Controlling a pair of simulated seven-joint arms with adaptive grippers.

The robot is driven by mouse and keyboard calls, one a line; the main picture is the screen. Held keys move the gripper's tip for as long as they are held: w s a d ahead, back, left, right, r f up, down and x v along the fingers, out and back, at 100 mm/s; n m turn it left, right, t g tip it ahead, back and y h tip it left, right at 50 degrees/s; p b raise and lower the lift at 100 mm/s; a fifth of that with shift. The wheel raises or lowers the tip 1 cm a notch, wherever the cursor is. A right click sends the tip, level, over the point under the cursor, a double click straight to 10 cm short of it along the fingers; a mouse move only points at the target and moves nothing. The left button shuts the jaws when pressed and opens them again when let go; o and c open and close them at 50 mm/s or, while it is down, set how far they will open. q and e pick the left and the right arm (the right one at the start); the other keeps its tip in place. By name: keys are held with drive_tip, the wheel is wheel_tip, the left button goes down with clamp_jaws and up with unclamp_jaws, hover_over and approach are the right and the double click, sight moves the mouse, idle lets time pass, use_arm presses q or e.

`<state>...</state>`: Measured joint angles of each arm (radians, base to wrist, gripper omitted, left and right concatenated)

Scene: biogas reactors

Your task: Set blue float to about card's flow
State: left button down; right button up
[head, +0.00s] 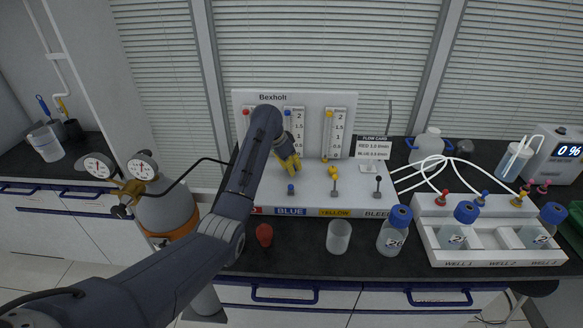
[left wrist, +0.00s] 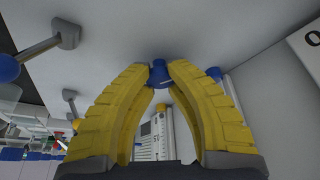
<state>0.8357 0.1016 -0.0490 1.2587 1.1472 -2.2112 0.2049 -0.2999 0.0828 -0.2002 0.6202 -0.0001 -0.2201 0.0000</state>
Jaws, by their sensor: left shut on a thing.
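The white Bexholt flow panel (head: 350,98) carries upright scales with floats. The blue float (head: 287,113) sits near the top of its scale, around the 2 mark. The flow card (head: 374,148) stands to the right; it has a RED line and a BLUE line, and the blue figure is too small to read surely. My left gripper (head: 288,164) is in front of the blue column, its yellow fingers closed on the blue knob (left wrist: 158,74). In the head view the fingers hide this knob. My right gripper is out of view.
A yellow knob (head: 333,172) is just right of my gripper. A blue-tipped lever (head: 291,189) stands below it. A red object (head: 264,235), an empty beaker (head: 339,236) and a blue-capped bottle (head: 394,232) stand in front. A gas cylinder (head: 166,205) is at left.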

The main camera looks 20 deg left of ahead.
use_arm(q)
drive_tip(key=c, duration=1.1)
unclamp_jaws()
drive_tip(key=shift+o, duration=0.2)
drive_tip(key=v, duration=1.2)
